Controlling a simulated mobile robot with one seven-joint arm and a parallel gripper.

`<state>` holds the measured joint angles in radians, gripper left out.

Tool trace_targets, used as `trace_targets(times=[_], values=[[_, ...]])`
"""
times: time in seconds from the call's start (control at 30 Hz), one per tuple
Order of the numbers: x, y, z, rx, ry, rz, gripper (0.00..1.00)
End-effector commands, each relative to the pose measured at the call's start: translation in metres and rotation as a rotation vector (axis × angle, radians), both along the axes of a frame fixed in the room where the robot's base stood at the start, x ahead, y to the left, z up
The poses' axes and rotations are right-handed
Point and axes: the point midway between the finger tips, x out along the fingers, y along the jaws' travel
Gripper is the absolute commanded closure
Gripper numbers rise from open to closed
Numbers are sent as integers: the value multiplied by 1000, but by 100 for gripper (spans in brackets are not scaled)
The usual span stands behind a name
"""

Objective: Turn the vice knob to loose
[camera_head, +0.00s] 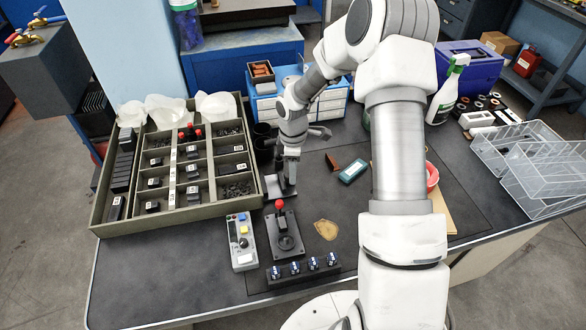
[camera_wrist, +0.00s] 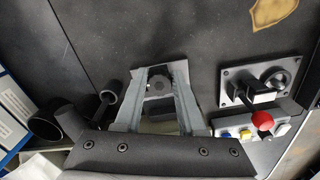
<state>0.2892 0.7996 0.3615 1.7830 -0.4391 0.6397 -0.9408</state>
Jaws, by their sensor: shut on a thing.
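The vice (camera_head: 274,188) is a small grey fixture on the dark bench mat, right of the compartment tray in the head view. My gripper (camera_head: 290,181) points down over it and hides most of it. In the wrist view the vice's dark round knob (camera_wrist: 158,80) sits between the tips of my gripper's two grey fingers (camera_wrist: 160,92). The fingers are shut on the knob. The knob's markings and its turned position cannot be made out.
A lever plate with a red ball (camera_head: 279,205) stands just in front, beside a grey button box (camera_head: 241,243). The large compartment tray (camera_head: 103,199) is at left. A teal-topped block (camera_head: 354,171) lies right. Dark cups (camera_wrist: 70,121) stand close by in the wrist view.

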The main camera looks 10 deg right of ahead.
Motion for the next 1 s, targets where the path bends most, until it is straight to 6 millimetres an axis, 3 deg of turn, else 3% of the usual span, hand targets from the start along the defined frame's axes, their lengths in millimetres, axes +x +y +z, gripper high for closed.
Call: trace_targets(times=[0.6,0.63,0.7,0.8,1.0], values=[[1,1,1,1,-2,41,100],[1,1,1,1,-2,41,58],[1,1,1,1,-2,41,45],[1,0,0,0,-2,40,33],[1,0,0,1,-1,40,33]])
